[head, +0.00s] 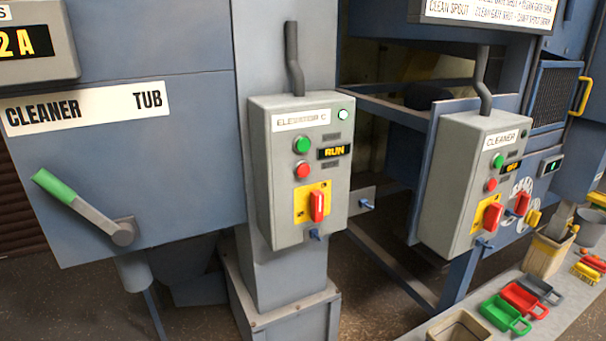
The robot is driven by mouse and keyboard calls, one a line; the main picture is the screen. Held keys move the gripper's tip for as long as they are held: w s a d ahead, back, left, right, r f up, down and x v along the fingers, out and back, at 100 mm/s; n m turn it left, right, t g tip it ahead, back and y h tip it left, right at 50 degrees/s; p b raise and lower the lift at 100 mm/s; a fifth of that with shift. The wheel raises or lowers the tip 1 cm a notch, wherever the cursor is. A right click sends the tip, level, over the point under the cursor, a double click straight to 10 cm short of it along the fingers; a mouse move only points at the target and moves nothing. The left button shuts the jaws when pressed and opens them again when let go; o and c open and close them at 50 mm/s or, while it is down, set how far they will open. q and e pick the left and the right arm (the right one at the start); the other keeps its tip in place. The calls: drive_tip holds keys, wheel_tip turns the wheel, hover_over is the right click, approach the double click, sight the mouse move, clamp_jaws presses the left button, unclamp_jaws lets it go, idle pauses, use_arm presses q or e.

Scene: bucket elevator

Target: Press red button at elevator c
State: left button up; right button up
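The grey control box labelled ELEVATOR C (297,209) is mounted on a grey-blue column in the middle of the head view. Its red button (303,170) sits on the front face, just below a green button (302,145). To the right of the buttons a small display (334,152) reads RUN. A white lamp (343,115) at the top right looks lit. Below is a red rotary switch (317,205) on a yellow plate, its handle upright. Neither of my grippers is in the head view.
A similar box labelled CLEANER (464,182) stands to the right, with its own red button (491,185). A green-handled lever (80,205) sticks out from the left panel. A bench (480,336) with coloured scoops is at the lower right. The space before the elevator box looks clear.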

drive_tip(key=shift+d, duration=0.25)
